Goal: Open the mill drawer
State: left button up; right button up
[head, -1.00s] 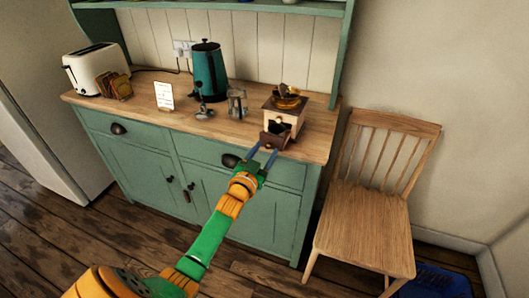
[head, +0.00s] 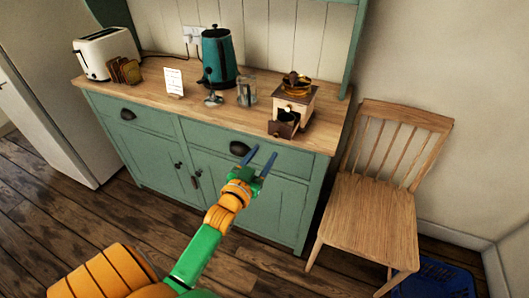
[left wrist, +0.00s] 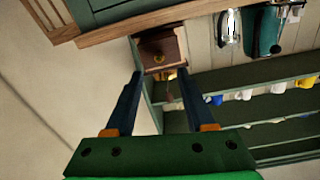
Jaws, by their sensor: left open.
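The coffee mill (head: 300,97) stands upright on the wooden counter, a pale box with a dark top and amber bowl. Its small drawer (head: 283,124) sticks out from the front, with its dark inside showing. My left gripper (head: 262,160) is open and empty, in front of the counter edge, below and apart from the drawer. In the left wrist view the mill (left wrist: 179,46) shows upside down beyond my open fingers (left wrist: 162,100), with the brown drawer front and its knob (left wrist: 157,60) facing me. My right gripper is not in view.
On the counter (head: 220,112) stand a glass jar (head: 246,92), a teal kettle (head: 219,58), a white card (head: 174,81) and a toaster (head: 105,52). The green cabinet (head: 265,205) is below. A wooden chair (head: 368,222) stands at right. The air around my left gripper is clear.

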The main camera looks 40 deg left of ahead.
aim_at(275, 136)
pick_arm(q)
jog(key=w+n, duration=0.1)
jog(key=w, duration=0.1)
jog(key=w+a+n, duration=0.1)
jog(key=w+n, duration=0.1)
jog(key=w, duration=0.1)
jog(key=w+n, duration=0.1)
jog(key=w, duration=0.1)
jog(key=shift+w+a, duration=0.25)
grip_shut()
jog(key=shift+s, duration=0.1)
dwell(1.1)
